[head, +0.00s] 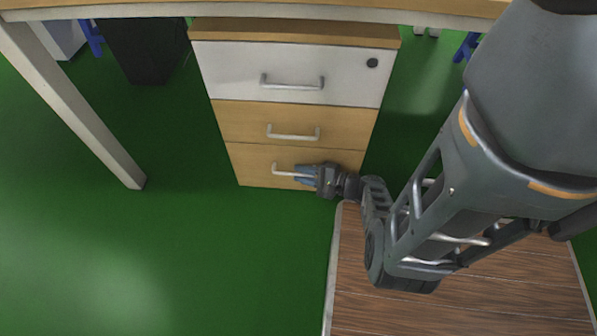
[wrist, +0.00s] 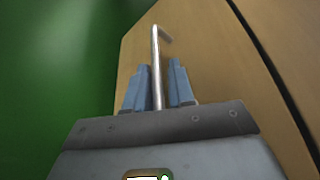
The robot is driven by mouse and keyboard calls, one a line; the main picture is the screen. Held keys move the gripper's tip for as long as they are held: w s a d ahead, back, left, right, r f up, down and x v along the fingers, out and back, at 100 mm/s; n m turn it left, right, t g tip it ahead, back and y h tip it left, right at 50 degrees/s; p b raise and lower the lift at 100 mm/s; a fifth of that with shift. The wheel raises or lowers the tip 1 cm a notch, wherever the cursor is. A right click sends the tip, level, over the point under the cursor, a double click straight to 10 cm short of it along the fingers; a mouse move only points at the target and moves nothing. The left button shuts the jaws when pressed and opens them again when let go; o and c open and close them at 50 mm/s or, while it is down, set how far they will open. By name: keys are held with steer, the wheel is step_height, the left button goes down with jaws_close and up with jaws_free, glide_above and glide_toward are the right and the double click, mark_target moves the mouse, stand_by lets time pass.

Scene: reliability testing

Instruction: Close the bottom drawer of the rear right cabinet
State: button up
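The cabinet (head: 222,70) stands under a desk, with a white top drawer and two wood-coloured drawers below. The bottom drawer (head: 250,168) looks about flush with the drawer above; a small opening could not be told from here. Its silver bar handle (head: 282,171) points towards my gripper (head: 300,174), which reaches in from the right, low at the drawer front. In the wrist view the handle (wrist: 156,65) runs between my two blue fingers (wrist: 158,85). The fingers are close together, but whether they press on the bar is unclear. Part of the handle is hidden by my gripper.
The middle drawer (head: 240,122) and white top drawer (head: 230,78) look shut. A desk leg (head: 85,120) stands to the left, and the desktop edge (head: 120,10) runs above. A wood-topped surface (head: 450,305) lies at lower right. Green floor (head: 180,250) is clear in front and left.

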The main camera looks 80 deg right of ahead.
steer(key=p+v, duration=0.1)
steer(key=v, duration=0.5)
steer(key=shift+a, duration=0.1)
stand_by(0.5)
